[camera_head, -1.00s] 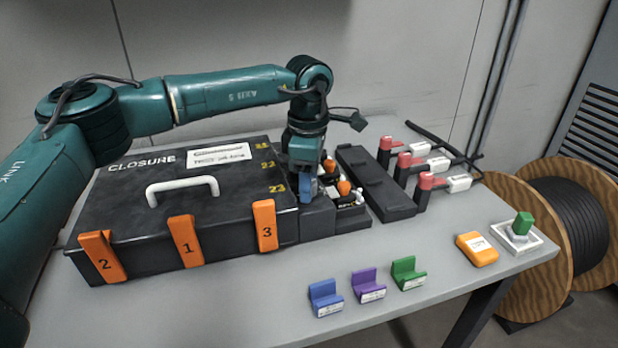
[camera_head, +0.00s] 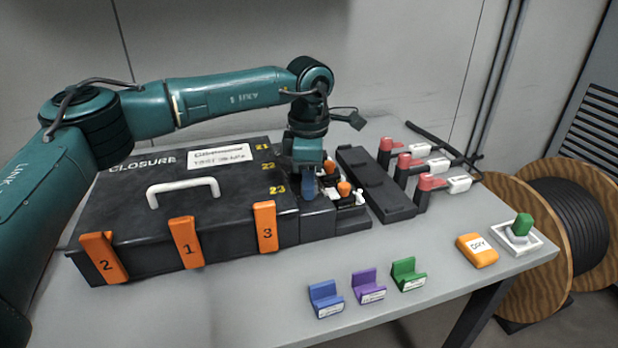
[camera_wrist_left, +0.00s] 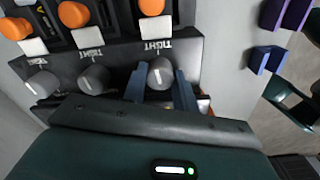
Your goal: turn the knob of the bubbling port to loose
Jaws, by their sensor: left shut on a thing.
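Three grey knobs with white marks stand in a row beside the black closure box, seen in the left wrist view. My left gripper (camera_wrist_left: 161,84) has its blue fingers on both sides of the right-hand knob (camera_wrist_left: 160,70) and is shut on it. A "TIGHT" label (camera_wrist_left: 157,45) is printed beside this knob. The middle knob (camera_wrist_left: 93,78) and the left knob (camera_wrist_left: 43,85) are free. I cannot read which port each knob belongs to. In the head view my left gripper (camera_head: 305,186) points down at the box's right end and hides the held knob. My right gripper is not in view.
Orange caps (camera_wrist_left: 73,14) stand close behind the knobs. The closure box (camera_head: 130,215) has a white handle (camera_head: 183,188) and orange latches (camera_head: 186,242). Blue, purple and green holders (camera_head: 407,273) stand at the table's front.

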